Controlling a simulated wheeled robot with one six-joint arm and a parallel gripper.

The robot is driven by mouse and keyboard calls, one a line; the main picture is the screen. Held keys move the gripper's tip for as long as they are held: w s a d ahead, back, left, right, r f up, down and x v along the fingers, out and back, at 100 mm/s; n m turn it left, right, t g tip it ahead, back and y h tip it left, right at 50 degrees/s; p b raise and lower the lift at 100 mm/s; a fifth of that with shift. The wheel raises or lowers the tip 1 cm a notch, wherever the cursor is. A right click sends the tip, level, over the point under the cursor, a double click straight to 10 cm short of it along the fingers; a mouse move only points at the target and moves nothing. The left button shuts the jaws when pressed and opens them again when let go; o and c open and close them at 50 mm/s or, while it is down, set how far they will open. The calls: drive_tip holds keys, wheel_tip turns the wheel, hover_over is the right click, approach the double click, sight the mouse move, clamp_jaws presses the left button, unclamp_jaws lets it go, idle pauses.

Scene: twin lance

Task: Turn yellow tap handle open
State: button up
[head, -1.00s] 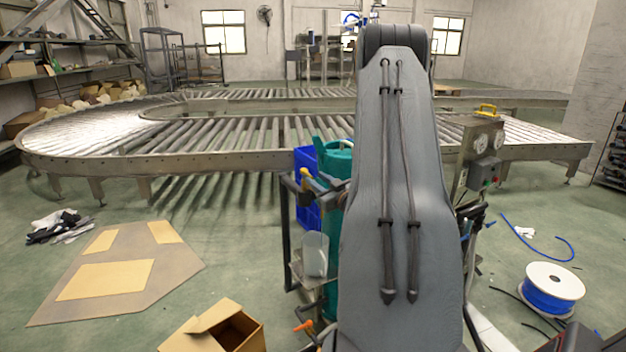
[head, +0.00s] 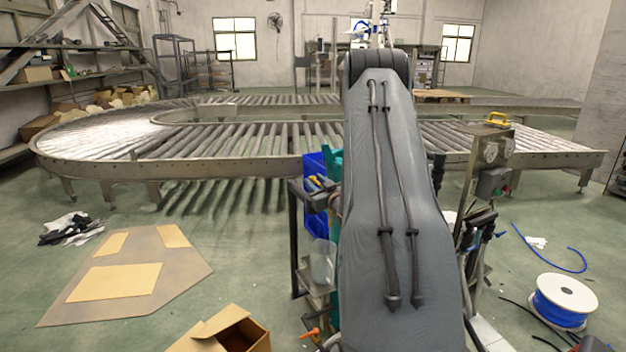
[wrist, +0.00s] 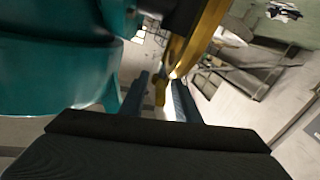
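The yellow tap handle (wrist: 203,42) runs down from the top of the wrist view beside the teal tank (wrist: 55,65). Its lower end lies between the two dark fingers of my gripper (wrist: 161,84). The fingers are spread, with a gap visible around the handle's end; I cannot tell whether either finger touches it. In the head view, a small yellow part of the handle (head: 314,181) shows just left of my arm. The tank (head: 335,165) is mostly hidden behind my arm there, and so is most of the tap.
A blue crate (head: 314,164) stands behind the tank. A metal cart with a clear container (head: 322,261) is left of my arm. A control box (head: 493,182) and a blue cable spool (head: 561,300) are right. An open cardboard box (head: 235,330) lies front left; a roller conveyor (head: 230,168) spans behind.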

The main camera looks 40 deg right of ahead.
drive_tip(key=shift+x, duration=1.45)
clamp_jaws()
drive_tip(key=shift+n+y, duration=0.5)
drive_tip(key=shift+y, duration=0.1)
unclamp_jaws()
drive_tip(key=shift+s, duration=0.1)
drive_tip(key=shift+b+v, duration=0.5)
drive_tip(key=shift+v, duration=3.35)
